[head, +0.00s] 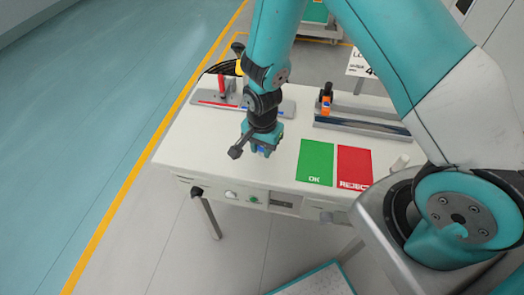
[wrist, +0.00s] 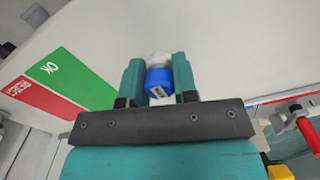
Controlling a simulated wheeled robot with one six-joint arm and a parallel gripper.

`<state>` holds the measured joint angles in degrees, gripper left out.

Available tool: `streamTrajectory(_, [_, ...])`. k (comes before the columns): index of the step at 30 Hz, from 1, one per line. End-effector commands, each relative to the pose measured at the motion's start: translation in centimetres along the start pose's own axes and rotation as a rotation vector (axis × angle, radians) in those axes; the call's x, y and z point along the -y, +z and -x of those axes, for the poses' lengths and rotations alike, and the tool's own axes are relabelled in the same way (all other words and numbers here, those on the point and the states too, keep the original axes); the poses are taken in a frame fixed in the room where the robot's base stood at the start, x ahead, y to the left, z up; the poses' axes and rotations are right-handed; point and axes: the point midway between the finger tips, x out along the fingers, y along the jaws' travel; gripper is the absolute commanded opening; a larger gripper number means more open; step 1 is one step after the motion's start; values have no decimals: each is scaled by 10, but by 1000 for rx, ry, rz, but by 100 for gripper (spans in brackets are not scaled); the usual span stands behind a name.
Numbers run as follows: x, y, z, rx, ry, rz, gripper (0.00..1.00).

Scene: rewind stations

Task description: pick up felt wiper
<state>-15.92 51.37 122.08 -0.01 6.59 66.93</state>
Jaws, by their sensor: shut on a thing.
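My gripper (wrist: 157,82) has its two teal jaws shut on a small piece with a blue body (wrist: 159,80) and a whitish end. I take this piece to be the felt wiper. In the head view my gripper (head: 262,148) points down over the white table (head: 205,150), left of the green OK mat. Only a bit of blue shows between the jaws there. I cannot tell whether the wiper touches the tabletop.
The green OK mat (head: 316,162) and red REJECT mat (head: 354,167) lie to the right. A fixture with a red handle (head: 221,87) stands at the back left. A small whitish cylinder (head: 400,162) stands near the right edge.

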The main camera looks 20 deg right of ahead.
Motion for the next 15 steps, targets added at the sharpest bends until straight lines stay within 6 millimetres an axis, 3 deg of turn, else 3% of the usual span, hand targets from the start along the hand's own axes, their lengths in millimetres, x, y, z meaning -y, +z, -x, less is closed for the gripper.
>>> streamTrajectory(9, [1, -1, 92, -4, -9, 0, 1])
streamTrajectory(15, [1, 0, 143, -3, -7, 0, 1])
